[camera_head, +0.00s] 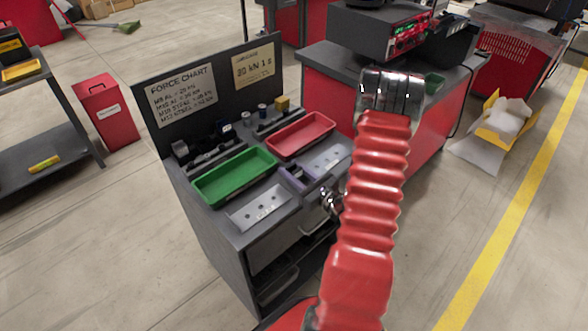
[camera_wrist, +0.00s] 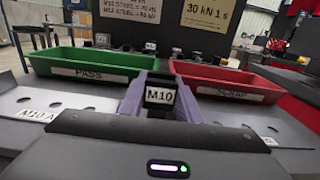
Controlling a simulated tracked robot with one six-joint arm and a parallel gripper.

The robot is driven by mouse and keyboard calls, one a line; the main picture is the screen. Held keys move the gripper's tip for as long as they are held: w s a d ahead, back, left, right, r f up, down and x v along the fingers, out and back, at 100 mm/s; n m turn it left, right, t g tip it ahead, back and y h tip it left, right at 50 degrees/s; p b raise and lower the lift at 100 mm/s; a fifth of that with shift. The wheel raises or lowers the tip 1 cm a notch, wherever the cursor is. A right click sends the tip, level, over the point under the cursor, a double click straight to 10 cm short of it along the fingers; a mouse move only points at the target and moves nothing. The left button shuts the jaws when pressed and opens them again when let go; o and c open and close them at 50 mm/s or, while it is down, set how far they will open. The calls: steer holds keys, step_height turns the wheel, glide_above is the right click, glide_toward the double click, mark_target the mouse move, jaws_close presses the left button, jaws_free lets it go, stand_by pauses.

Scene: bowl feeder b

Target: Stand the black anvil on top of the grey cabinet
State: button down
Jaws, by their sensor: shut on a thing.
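My gripper (camera_head: 298,178) has purple fingers and is low over the front part of the dark grey cabinet's top (camera_head: 218,208). In the wrist view, my gripper (camera_wrist: 161,80) is shut on a black block with a white "M10" label (camera_wrist: 160,96), which I take to be the black anvil. The label faces my wrist and the block looks upright. In the head view the block is mostly hidden between the fingers. I cannot tell whether its underside touches the cabinet top.
A green "PASS" tray (camera_head: 235,177) and a red tray (camera_head: 300,135) lie behind my fingers. Metal plates with holes (camera_head: 262,207) flank the gripper. Small dark parts (camera_head: 181,149) line the back, before an upright chart board (camera_head: 208,92). A red-sided bench (camera_head: 325,78) stands beyond.

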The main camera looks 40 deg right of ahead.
steer(key=c, duration=1.6)
jaws_free()
steer(key=shift+o, duration=0.2)
steer(key=shift+s, duration=0.1)
steer(key=s, duration=1.2)
steer(key=shift+d, duration=0.15)
steer(key=shift+w, duration=0.1)
steer(key=shift+r, duration=0.1)
